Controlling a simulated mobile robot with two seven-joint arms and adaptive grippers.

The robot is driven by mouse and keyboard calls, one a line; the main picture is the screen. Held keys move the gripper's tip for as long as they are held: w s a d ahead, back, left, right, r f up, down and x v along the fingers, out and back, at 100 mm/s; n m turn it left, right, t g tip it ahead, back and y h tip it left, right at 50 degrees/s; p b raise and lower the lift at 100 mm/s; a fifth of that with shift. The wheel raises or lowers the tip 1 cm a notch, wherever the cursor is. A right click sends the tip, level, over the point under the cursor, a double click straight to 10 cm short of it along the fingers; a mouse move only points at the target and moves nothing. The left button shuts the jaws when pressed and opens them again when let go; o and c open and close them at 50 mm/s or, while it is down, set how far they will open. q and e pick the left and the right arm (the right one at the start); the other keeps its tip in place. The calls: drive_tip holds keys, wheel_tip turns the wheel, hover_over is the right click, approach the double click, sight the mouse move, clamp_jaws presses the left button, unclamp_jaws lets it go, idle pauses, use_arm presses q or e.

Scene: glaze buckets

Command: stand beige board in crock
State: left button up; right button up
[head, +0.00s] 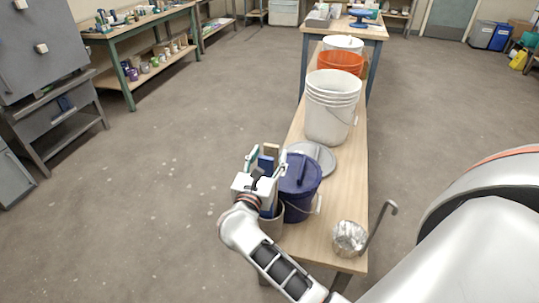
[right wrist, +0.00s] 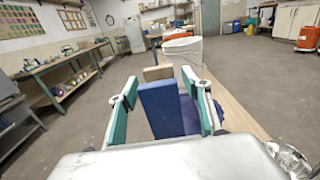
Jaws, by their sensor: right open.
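My right gripper (head: 266,168) is over the near left edge of the bench, above a grey-beige crock (head: 272,226) that it partly hides. It is open, with green-padded fingers apart; it also shows in the right wrist view (right wrist: 165,108). A blue board (head: 265,163) stands upright between the fingers and fills much of the right wrist view (right wrist: 168,110). A beige-brown board (head: 271,150) shows just beyond it, with its top edge above the blue one in the wrist view (right wrist: 158,72). The lower ends of both boards are hidden. My left gripper is out of view.
A dark blue lidded bucket (head: 298,207) stands close right of the crock. A metal dipper (head: 349,239) is near right. Floor left is clear.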

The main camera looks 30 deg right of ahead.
drive_tip(key=shift+r+p, duration=0.8)
drive_tip(key=shift+r, duration=0.75)
wheel_tip(320, 180, up, 6)
drive_tip(key=p, duration=0.5)
drive_tip(key=shift+r, duration=0.1)
